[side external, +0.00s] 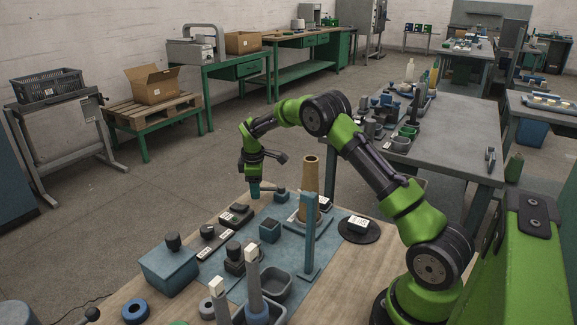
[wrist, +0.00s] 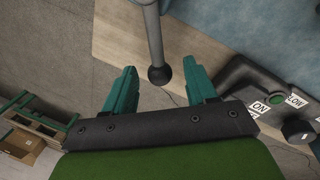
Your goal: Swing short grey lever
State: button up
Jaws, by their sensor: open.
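The short grey lever (wrist: 153,35) shows in the wrist view as a grey rod with a dark ball knob (wrist: 160,75) at its end. The knob lies between the two teal fingers of my gripper (wrist: 160,66), with visible gaps on both sides. The gripper is open and holds nothing; whether a finger touches the lever at depth I cannot tell. In the side external view my gripper (side external: 256,190) points down at the far edge of the wooden table, and the lever is hard to make out there.
A black control box (wrist: 265,90) with ON and LOW labels sits right of the fingers. In the side external view, a tan cone (side external: 309,175), a blue post (side external: 309,240) and a blue box (side external: 168,268) stand on the table.

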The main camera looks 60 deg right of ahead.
grip_shut()
jog(key=shift+a+r, duration=0.1)
dwell(0.4)
jog(key=s+a+n, duration=0.1)
jog(key=n, duration=0.1)
jog(key=shift+s+a+n, duration=0.1)
jog(key=shift+s+n, duration=0.05)
jog(key=shift+n, duration=0.15)
jog(key=n, duration=0.1)
jog(key=s+a+n, duration=0.1)
jog(key=n, duration=0.1)
jog(key=s+n+y, duration=0.1)
jog(key=shift+s+a+t, duration=0.25)
jog(key=shift+a+t, duration=0.05)
jog(key=shift+t, duration=0.1)
jog(key=n, duration=0.1)
jog(key=s+n, duration=0.2)
jog(key=n, duration=0.1)
jog(key=shift+s+a+y, duration=0.2)
jog(key=shift+a+y, duration=0.05)
jog(key=shift+y, duration=0.05)
jog(key=shift+s+d+n+y, duration=0.15)
jog(key=shift+s+n, duration=0.4)
jog(key=shift+n, duration=0.3)
jog(key=shift+s+a+n+y, duration=0.15)
jog(key=shift+s+n, duration=0.4)
jog(key=shift+n, duration=0.3)
jog(key=shift+s+d, duration=0.1)
